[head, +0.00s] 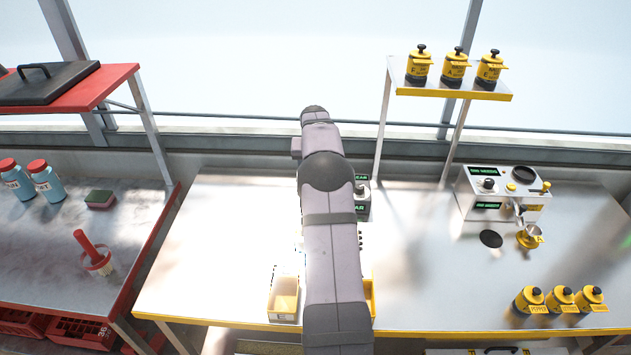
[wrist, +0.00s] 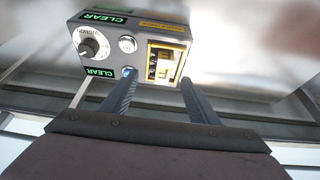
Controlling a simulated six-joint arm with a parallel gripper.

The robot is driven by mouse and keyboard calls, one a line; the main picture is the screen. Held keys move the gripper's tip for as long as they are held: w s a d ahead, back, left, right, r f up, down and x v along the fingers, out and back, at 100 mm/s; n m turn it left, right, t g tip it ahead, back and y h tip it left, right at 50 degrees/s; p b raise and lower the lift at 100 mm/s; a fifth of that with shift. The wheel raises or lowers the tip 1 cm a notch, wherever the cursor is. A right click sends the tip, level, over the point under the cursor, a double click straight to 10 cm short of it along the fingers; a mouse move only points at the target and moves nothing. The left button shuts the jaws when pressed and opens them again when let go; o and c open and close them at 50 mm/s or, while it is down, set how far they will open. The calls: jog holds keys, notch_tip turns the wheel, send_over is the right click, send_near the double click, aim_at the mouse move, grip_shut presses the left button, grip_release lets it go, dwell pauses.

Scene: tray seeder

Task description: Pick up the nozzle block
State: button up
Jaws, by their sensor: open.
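In the wrist view, the two fingers of my gripper (wrist: 157,79) are apart, with nothing held between them. Beyond the fingertips is a grey seeder unit (wrist: 112,45) with green CLEAR displays, a dial and a round button. A yellow-framed opening (wrist: 165,62) on its face lies between the fingertips, toward the right one. Small dark and yellowish parts show inside; I cannot tell whether one is the nozzle block. In the head view, my arm hides my gripper and most of the seeder unit (head: 363,207).
A yellow-edged bin (head: 284,298) stands left of my arm, with another yellow bin (head: 370,296) partly hidden at its right. A machine (head: 500,200) stands on the right of the steel bench (head: 215,240). The bench's left part is clear.

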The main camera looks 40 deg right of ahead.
jog(key=shift+p+x, duration=1.55)
jog(key=shift+x, duration=1)
jog(key=shift+w, duration=0.1)
jog(key=c, duration=1.3)
notch_tip(320, 180, up, 10)
jog(key=b, duration=0.2)
jog(key=shift+b, duration=0.35)
